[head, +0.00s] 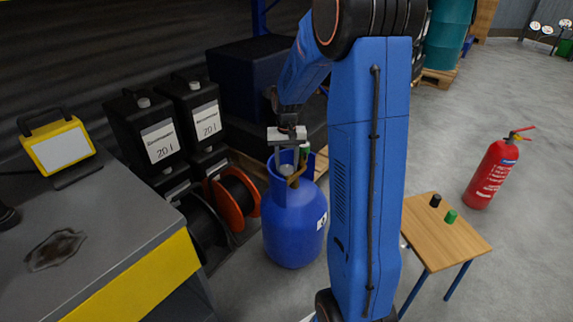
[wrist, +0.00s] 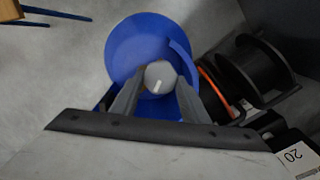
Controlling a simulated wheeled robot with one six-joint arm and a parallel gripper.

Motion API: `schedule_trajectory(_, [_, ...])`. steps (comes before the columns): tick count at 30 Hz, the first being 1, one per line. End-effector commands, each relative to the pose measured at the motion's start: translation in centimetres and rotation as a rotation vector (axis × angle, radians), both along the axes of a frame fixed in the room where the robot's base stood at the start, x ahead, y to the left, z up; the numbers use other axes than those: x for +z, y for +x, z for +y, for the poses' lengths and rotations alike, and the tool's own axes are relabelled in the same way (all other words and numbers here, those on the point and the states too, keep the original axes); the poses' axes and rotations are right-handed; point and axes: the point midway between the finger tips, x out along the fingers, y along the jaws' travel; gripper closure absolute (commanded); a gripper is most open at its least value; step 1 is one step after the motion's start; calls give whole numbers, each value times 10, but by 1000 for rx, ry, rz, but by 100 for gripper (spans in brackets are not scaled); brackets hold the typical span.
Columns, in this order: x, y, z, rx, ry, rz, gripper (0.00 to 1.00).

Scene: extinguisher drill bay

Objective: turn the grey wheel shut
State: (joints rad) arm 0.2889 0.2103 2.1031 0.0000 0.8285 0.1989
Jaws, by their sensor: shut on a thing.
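A blue gas bottle (head: 293,229) stands upright on the floor. It also shows from above in the wrist view (wrist: 128,50). The grey wheel (wrist: 159,76) sits on top of the bottle, round, with a white mark on its face. In the head view the grey wheel (head: 287,170) is small and partly hidden by the bottle's collar. My gripper (wrist: 159,84) is above the bottle with its two fingers on either side of the wheel, shut on it. In the head view my gripper (head: 288,153) points down into the collar. The wheel's far underside is hidden.
Black canisters (head: 157,135) and cable reels (head: 235,198) stand close left of the bottle. A grey bench (head: 110,220) with a yellow work lamp (head: 60,148) is at left. A small wooden table (head: 440,235) and a red extinguisher (head: 492,172) are at right, with open floor around them.

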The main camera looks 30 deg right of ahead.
Motion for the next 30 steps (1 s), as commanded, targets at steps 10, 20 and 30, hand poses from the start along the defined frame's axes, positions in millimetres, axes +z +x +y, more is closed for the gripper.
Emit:
schedule_trajectory(10, [0, 0, -1, -329, -1, -2, 82])
schedule_trajectory(20, [1, -1, -1, -642, 0, -2, 82])
schedule_trajectory(30, [1, -1, -2, -922, -1, -2, 82])
